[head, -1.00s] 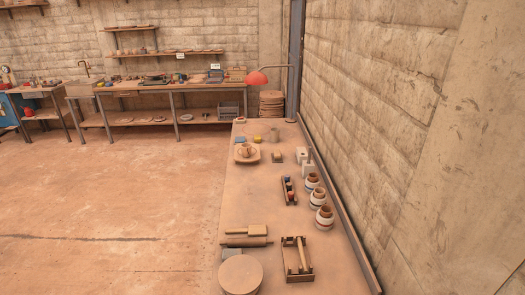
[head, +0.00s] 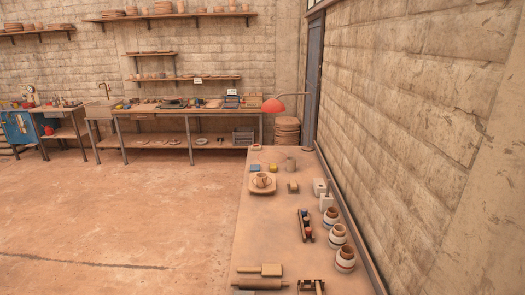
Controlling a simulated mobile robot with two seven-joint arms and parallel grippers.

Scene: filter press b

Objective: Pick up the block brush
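A long work table (head: 262,225) runs away from me along the right wall. A small tan block (head: 293,187) lies on it, right of a square board with a cup (head: 262,182). It looks like it may be the block brush, but it is too small to be sure. A flat wooden piece with a handle (head: 270,269) lies nearer, just beyond a rolling pin (head: 259,284); I cannot tell if it has bristles. Neither of my grippers is in view.
Several striped jars (head: 338,236) line the table's right side, beside a dark rack of small coloured items (head: 306,225). A bench (head: 190,113) and shelves line the back wall. The floor (head: 120,215) left of the table is open.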

